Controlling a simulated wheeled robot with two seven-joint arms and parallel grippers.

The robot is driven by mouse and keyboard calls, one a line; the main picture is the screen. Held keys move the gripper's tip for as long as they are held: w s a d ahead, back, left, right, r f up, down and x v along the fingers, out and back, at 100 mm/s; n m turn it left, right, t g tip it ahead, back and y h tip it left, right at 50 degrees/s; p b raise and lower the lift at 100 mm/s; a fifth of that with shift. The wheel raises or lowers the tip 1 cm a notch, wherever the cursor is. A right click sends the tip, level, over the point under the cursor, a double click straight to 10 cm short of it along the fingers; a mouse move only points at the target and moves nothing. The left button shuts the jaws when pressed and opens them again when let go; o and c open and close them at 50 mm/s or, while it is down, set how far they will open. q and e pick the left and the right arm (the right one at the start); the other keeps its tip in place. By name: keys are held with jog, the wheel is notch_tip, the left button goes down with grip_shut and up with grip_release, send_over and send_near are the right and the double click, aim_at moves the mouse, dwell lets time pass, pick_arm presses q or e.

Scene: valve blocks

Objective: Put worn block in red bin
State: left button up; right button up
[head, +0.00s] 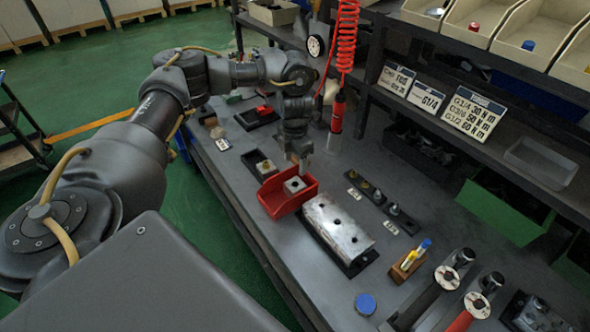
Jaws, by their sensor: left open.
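The red bin (307,203) stands on the bench near its left edge. A small metallic block (295,185) with a dark hole in its top lies inside the bin. I cannot tell from its surface whether it is the worn block. My left gripper (303,170) is open, pointing down just above the block and the bin's back part. A gap between fingers and block is hard to judge. My right gripper is not in view.
A large metal block (338,225) on a black base sits right beside the bin. A black tray (253,158) with a small brass-topped part lies behind it. A red coiled hose (347,35) hangs overhead. Torque tools (452,290) and a blue cap (365,304) lie in front.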

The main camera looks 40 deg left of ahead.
pick_arm(q)
jog(key=shift+r, duration=1.4)
